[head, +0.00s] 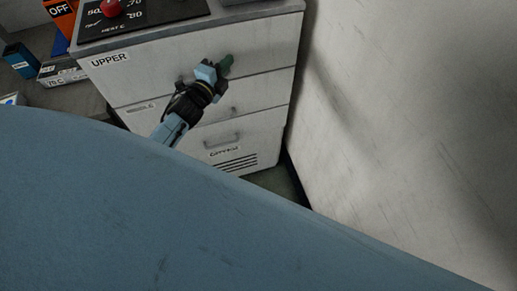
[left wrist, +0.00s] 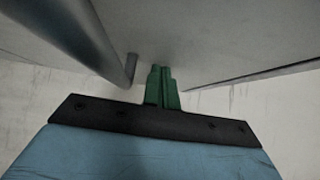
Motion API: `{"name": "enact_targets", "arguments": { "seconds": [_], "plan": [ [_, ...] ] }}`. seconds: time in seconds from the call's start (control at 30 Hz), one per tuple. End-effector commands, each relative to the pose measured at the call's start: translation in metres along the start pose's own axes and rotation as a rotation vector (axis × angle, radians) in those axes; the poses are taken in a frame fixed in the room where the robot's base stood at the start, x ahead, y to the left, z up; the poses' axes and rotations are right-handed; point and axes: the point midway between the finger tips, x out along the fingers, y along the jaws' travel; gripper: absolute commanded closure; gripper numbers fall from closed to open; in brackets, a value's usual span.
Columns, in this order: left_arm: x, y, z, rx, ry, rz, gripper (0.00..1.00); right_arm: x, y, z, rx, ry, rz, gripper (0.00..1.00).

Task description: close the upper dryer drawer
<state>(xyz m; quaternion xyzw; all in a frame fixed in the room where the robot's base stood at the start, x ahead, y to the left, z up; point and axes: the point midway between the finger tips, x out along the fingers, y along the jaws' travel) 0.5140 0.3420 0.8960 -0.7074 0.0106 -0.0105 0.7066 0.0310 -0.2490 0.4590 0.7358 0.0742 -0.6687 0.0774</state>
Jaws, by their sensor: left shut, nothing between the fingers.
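The dryer is a worn white cabinet with stacked drawers, at the top middle of the head view. Its upper drawer (head: 130,82), labelled "UPPER", looks about flush with the fronts below; a small gap cannot be ruled out. My left gripper (head: 225,64) is at the right half of that drawer's front and hides most of its handle. Its green fingers are shut and empty. In the left wrist view the fingers (left wrist: 161,88) point at the pale drawer front, beside a grey handle bar (left wrist: 95,38). Contact cannot be told. My right gripper is not in view.
Below are a middle drawer (head: 255,94) and a lower drawer (head: 250,155). A control panel with a red knob (head: 110,8) is on top. A pale wall (head: 410,120) stands close on the right. Small boxes (head: 62,72) lie on a surface at left.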

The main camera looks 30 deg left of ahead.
Motion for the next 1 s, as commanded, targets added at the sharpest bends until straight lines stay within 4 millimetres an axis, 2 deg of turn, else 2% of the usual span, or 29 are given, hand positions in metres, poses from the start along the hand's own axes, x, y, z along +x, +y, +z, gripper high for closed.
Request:
{"name": "enact_targets", "arguments": {
  "seconds": [0.03, 0.33, 0.47, 0.57, 0.6, 0.8, 1.0],
  "plan": [
    [0.003, -0.006, 0.006, 0.006, -0.012, -0.008, 1.0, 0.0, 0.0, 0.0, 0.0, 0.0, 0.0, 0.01],
    [0.002, -0.006, 0.004, 0.006, -0.011, -0.008, 1.0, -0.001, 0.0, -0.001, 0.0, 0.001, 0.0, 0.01],
    [-0.004, -0.007, -0.012, 0.002, -0.002, -0.007, 1.0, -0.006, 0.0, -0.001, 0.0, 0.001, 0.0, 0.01],
    [-0.013, -0.005, -0.032, 0.0, 0.009, -0.005, 1.0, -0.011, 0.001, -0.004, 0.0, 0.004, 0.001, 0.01],
    [-0.018, -0.005, -0.04, -0.002, 0.013, -0.004, 1.0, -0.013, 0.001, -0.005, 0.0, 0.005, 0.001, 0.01],
    [-0.066, -0.002, -0.036, 0.003, 0.013, -0.001, 1.0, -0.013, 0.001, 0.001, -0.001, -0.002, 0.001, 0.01],
    [-0.1, -0.001, -0.036, 0.002, 0.014, -0.001, 1.0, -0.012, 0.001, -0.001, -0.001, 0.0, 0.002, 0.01]
  ]
}}
